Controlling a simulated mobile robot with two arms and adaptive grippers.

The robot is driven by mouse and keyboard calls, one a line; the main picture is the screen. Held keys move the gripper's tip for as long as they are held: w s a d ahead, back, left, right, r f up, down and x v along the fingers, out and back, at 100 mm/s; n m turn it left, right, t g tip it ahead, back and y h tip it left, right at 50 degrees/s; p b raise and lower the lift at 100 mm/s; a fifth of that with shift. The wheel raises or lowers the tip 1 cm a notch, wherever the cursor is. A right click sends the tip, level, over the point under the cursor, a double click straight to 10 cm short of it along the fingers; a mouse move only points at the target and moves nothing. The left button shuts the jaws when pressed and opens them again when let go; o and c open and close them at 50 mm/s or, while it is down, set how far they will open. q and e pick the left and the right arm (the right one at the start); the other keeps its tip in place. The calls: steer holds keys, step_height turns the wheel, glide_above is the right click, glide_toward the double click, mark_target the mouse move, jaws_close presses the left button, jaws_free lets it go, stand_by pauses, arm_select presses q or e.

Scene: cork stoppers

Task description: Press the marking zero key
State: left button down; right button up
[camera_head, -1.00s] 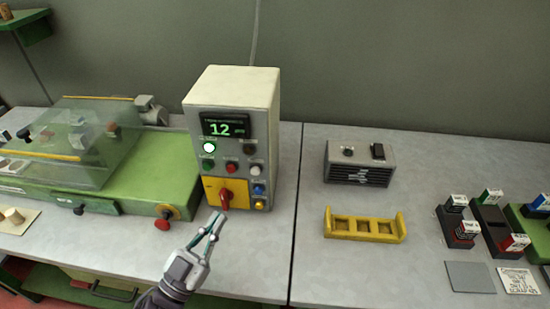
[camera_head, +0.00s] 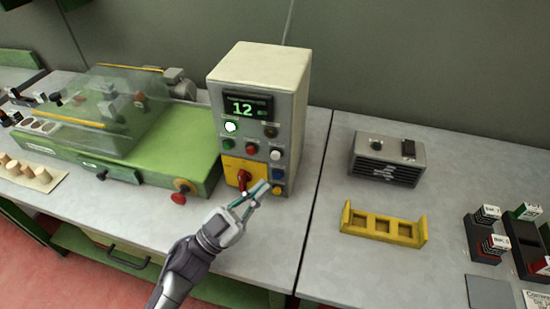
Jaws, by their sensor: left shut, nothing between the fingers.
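The cream control box (camera_head: 262,70) stands on the bench with a lit display reading 12. Its front carries a lit white lamp (camera_head: 231,127), a green button (camera_head: 228,144), a red button (camera_head: 252,149), a dark button (camera_head: 270,131), a white button (camera_head: 275,155), a blue button (camera_head: 278,174) and a yellow button (camera_head: 278,190). Their labels are too small to read, so I cannot tell which is the marking zero key. My left gripper (camera_head: 257,191) is shut and empty, its tips before the panel's lower part, near the blue and yellow buttons. Contact cannot be told. My right gripper is out of view.
A red rotary switch (camera_head: 243,180) on a yellow plate sits close to my left fingers. A green machine (camera_head: 190,148) with a clear cover stands left. A grey vented box (camera_head: 388,158) and a yellow holder (camera_head: 384,226) are right. Stamps (camera_head: 480,238) stand far right.

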mark_target(275, 156)
arm_select(q)
steer(key=w, duration=0.1)
steer(key=w+d+b, duration=0.1)
steer(key=w, duration=0.3)
steer(key=shift+w+d, duration=0.2)
steer(key=shift+d, duration=0.2)
stand_by(1.1)
steer(key=shift+w+d, duration=0.1)
steer(key=shift+w, duration=0.3)
steer(key=shift+w+b, duration=0.2)
steer(key=shift+b, duration=0.1)
steer(key=shift+w+d, duration=0.15)
steer(key=shift+w, duration=0.05)
stand_by(0.5)
steer(key=shift+s, duration=0.1)
steer(key=shift+s+a+p, duration=0.25)
steer(key=shift+s+p, duration=0.15)
steer(key=shift+s, duration=0.3)
